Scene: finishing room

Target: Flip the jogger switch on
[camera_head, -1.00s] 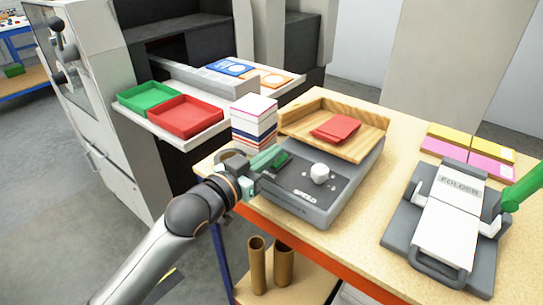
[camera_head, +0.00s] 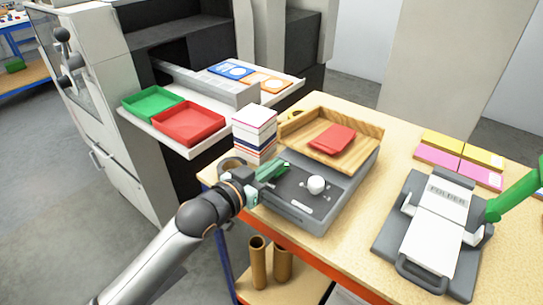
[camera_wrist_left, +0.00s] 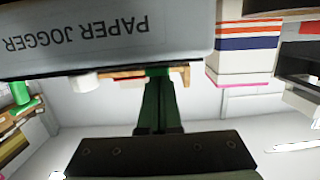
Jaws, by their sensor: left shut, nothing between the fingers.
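The paper jogger (camera_head: 338,205) is a grey box on the wooden table, with a sloped dark control panel (camera_head: 303,192) and a white round knob (camera_head: 316,185). My left gripper (camera_head: 277,170) is shut and empty at the panel's upper left, left of the knob. It covers the part of the panel where a green switch would show. In the left wrist view the dark green fingers (camera_wrist_left: 158,108) are together below the jogger's lettered face (camera_wrist_left: 85,38). A brighter green patch (camera_wrist_left: 158,72) is at their tips; contact cannot be told.
A wooden tray (camera_head: 360,143) with a red pad (camera_head: 332,140) sits on the jogger. A paper stack (camera_head: 254,130) stands close behind my left gripper. A tape roll (camera_head: 232,163) lies beside it. The folder (camera_head: 440,225) is at the right, with bare table between.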

